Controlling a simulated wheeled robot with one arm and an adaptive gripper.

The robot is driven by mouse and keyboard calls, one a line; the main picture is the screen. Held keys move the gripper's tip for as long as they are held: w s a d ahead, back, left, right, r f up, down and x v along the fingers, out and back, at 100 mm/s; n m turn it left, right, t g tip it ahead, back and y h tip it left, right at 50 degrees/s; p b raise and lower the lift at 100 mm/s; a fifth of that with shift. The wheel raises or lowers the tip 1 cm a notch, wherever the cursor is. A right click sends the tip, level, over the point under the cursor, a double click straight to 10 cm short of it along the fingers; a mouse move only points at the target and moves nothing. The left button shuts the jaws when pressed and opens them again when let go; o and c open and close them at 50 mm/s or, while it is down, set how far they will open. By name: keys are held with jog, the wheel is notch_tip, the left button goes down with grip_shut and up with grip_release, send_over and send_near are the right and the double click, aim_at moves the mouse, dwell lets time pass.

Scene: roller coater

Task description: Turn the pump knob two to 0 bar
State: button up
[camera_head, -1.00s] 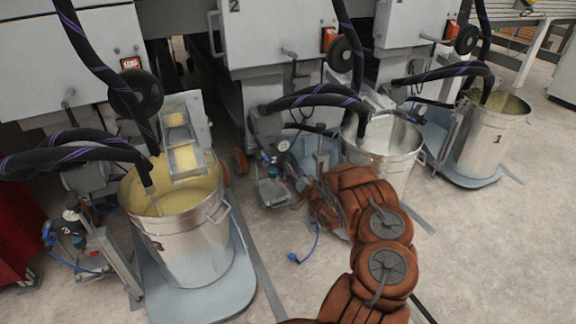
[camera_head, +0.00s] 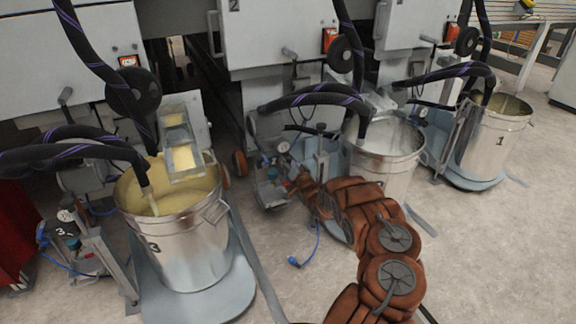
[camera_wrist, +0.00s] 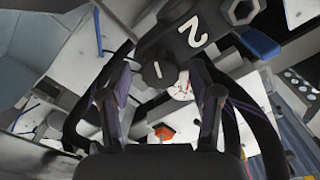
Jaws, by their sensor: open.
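Pump two (camera_head: 270,185) stands low between the middle and left buckets in the head view, with a small white gauge (camera_head: 283,147) on it. In the wrist view, a dark block bears a white number 2 (camera_wrist: 193,30). A dark round knob (camera_wrist: 158,70) with a short white mark sits just below it, between and beyond my fingertips. A white gauge face (camera_wrist: 182,88) shows partly behind; its reading is too small to tell. My gripper (camera_wrist: 160,94) is open around empty space, with a finger on either side of the knob in the picture. Contact cannot be seen.
The middle bucket (camera_head: 385,160) stands right beside my arm. Bucket 3 (camera_head: 185,250) is at left on a grey platform, and bucket 1 (camera_head: 495,150) at right. Thick black hoses (camera_head: 315,95) hang above. A blue-ended cable (camera_head: 294,261) lies on the floor. Front floor is open.

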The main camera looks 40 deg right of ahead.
jog(key=c, duration=1.1)
jog(key=shift+c, duration=0.2)
jog(key=shift+w+a+r+n+p, duration=0.1)
jog(key=shift+n+p, duration=0.3)
jog(key=shift+p, duration=0.15)
jog(key=shift+n+p, duration=2.3)
jog(key=shift+n, duration=4.2)
